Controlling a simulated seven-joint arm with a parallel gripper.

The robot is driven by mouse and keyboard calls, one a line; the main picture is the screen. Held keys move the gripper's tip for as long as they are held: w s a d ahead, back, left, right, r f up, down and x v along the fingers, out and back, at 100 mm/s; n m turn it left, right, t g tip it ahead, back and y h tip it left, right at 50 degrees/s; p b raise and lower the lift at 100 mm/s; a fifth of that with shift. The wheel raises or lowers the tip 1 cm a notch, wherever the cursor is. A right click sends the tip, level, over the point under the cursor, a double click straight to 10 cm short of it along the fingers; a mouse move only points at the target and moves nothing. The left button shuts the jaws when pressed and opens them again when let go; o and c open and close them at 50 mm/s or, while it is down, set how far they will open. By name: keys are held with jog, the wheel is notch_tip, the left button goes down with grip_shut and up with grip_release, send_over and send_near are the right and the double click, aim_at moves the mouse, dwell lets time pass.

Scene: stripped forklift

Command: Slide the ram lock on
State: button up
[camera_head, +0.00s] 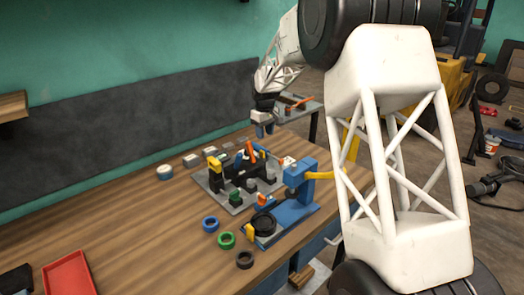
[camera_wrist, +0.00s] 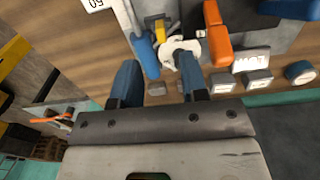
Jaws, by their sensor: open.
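A white C-shaped piece (camera_wrist: 172,46), which may be the ram lock, shows just beyond the fingertips in the wrist view. It lies beside a blue rod-like part (camera_wrist: 143,50), a small yellow part (camera_wrist: 160,30) and an orange part (camera_wrist: 216,42). I cannot tell whether it touches them. In the head view my gripper (camera_head: 263,128) hangs above the back of the grey fixture plate (camera_head: 214,182). The white piece is too small to make out there.
A blue press-like stand (camera_head: 296,208) is at the plate's front right. Blue (camera_head: 210,224), green (camera_head: 226,240) and dark (camera_head: 245,260) rings lie in front. A red tray (camera_head: 68,276) is at the near left.

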aim_at(262, 151)
jog(key=shift+w+a+f, duration=0.55)
jog(key=shift+w+f, duration=0.15)
jog(key=shift+f, duration=0.05)
jog(key=shift+f, duration=3.9)
grip_shut()
